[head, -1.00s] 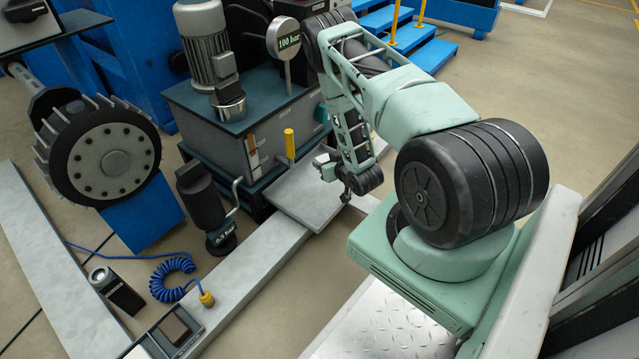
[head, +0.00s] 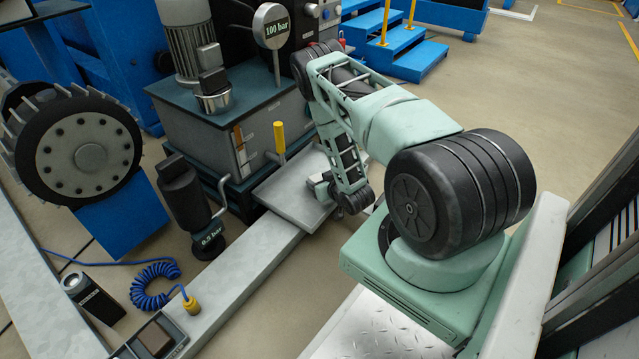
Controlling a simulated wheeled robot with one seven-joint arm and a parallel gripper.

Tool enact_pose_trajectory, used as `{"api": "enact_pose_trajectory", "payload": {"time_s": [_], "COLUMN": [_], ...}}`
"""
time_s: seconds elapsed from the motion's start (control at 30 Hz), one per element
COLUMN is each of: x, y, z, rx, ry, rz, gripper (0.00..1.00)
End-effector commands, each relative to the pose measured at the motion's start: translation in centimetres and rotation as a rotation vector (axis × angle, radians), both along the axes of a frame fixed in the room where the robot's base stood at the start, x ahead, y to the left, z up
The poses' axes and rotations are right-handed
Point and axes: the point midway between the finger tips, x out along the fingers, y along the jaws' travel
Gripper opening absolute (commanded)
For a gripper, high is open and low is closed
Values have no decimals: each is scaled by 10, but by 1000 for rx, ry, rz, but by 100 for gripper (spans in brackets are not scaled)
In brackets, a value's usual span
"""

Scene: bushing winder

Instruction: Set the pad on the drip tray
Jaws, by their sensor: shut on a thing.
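My gripper (head: 320,182) is low over a flat grey square plate (head: 290,200) in front of the pump unit. It is small here and partly hidden by my own wrist. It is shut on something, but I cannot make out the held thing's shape. The plate lies level across the pale floor beam; it may be the drip tray, though I cannot be sure. No pad shows clearly in the jaws. A small brown square (head: 155,339) lies in a dark holder on the beam at the bottom left; I cannot tell what it is.
The pump unit (head: 205,130) with a yellow-topped post (head: 279,137) stands behind the plate. A dark cylinder with a gauge (head: 190,205) stands left of it. A coiled blue hose (head: 155,285) and a black box (head: 92,298) lie lower left.

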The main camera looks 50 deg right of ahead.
Motion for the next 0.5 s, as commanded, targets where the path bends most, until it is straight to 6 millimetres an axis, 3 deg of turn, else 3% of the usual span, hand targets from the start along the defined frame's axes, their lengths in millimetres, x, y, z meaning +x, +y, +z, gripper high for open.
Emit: {"api": "enact_pose_trajectory", "payload": {"time_s": [0.17, 0.2, 0.27, 0.5], "x": [0, 0, 0, 0], "y": [0, 0, 0, 0], "z": [-4, -3, -3, -3], "rx": [0, 0, 0, 0], "ry": [1, 1, 1, 1], "rz": [0, 0, 0, 0], "gripper": [23, 50, 67, 67]}}
